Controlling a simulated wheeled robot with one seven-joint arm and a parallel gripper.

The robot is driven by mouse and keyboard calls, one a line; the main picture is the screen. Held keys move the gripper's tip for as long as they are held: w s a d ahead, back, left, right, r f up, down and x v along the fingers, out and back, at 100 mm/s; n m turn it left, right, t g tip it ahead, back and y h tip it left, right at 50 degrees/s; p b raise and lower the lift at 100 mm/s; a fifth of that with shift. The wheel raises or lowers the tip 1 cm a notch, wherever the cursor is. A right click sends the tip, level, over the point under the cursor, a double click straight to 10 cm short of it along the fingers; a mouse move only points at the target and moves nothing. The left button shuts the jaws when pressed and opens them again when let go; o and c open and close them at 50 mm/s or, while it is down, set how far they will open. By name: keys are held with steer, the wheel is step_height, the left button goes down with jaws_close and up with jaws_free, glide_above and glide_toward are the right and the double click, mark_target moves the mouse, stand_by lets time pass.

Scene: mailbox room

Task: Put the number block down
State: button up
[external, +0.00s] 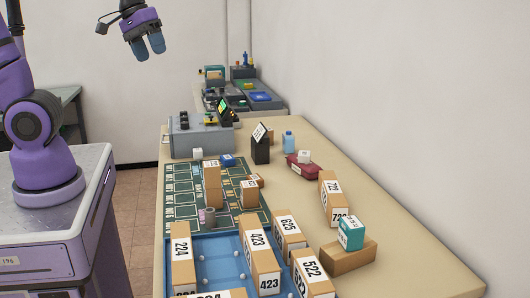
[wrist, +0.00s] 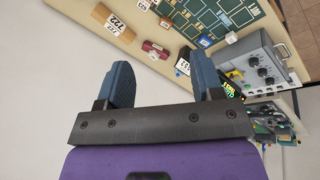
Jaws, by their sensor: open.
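My gripper (external: 149,47) is raised high above and left of the table, open and empty. In the wrist view my gripper (wrist: 158,88) shows two blue fingers spread apart with nothing between them. Several tan number blocks stand on the table, among them the 423 block (external: 263,260), the 224 block (external: 182,262), the 625 block (external: 289,236) and the 522 block (external: 313,274). A 722 block (external: 331,198) stands by itself to the right and also shows in the wrist view (wrist: 113,24). No number block touches the gripper.
A blue tray (external: 213,245) with small white balls lies at the front. A dark green board (external: 180,203) lies behind it, carrying small tan blocks. A grey control box (external: 200,138), a black stand (external: 260,150), a red item (external: 303,169) and a teal box (external: 351,234) stand around. The table's right side is partly clear.

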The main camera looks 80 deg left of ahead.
steer(key=s+d+r+m+t+y, duration=0.1)
steer(key=s+d+m, duration=0.3)
steer(key=s+m, duration=0.5)
steer(key=shift+s+d+r+t+y, duration=0.35)
steer(key=shift+s+r, duration=0.1)
steer(key=shift+r, duration=0.4)
